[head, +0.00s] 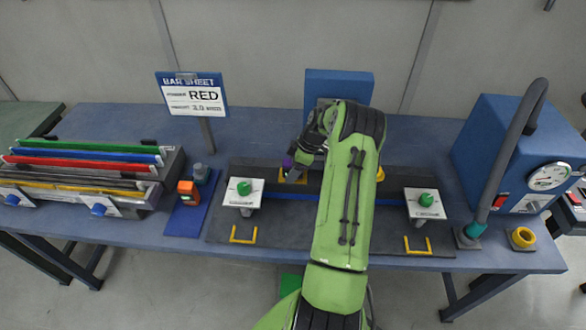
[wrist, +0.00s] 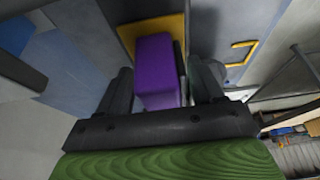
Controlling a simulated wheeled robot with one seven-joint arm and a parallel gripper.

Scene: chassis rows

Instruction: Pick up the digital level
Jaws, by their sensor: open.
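A purple block (wrist: 156,72) stands between the two fingers of my gripper (wrist: 163,90) in the wrist view, over a yellow patch (wrist: 176,24). The fingers are open, one on each side of it, and I cannot tell whether either touches it. In the head view a small part of the purple block (head: 287,161) shows beside my gripper (head: 296,172) at the rear of the dark plate. A small orange device (head: 187,188) stands on a blue mat left of the plate. No readable label shows which of these is the digital level.
The dark plate (head: 218,228) carries white pads with green knobs and yellow handles. A blue gauge box (head: 500,140) and a grey curved post (head: 500,165) stand right.

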